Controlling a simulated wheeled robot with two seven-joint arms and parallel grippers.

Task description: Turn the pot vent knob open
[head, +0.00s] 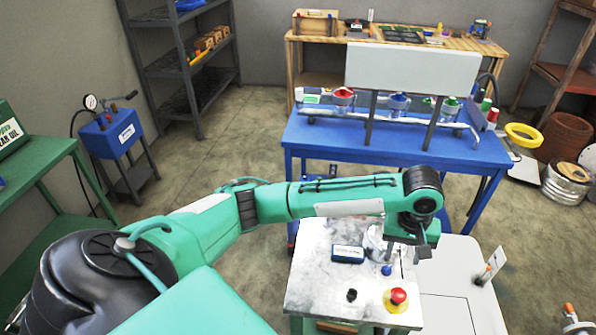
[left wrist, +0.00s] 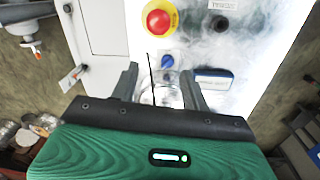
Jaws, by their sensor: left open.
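A blue knob (head: 386,269) sits on the pale worktop near the front; it also shows in the left wrist view (left wrist: 168,62), just beyond my fingertips. I cannot tell for sure that it is the pot vent knob. A clear, round pot-like thing (head: 372,240) stands behind it, partly hidden by my gripper. My left gripper (head: 405,250) is above the worktop at the pot. In the left wrist view the two fingers (left wrist: 162,80) are apart, with the clear rim between them and nothing gripped. My right gripper is not in view.
A red button on a yellow base (head: 397,297) and a black knob (head: 351,294) are close to the blue knob. A dark blue labelled box (head: 347,253) lies left of the pot. A blue table (head: 350,140) with pipes and valves stands behind.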

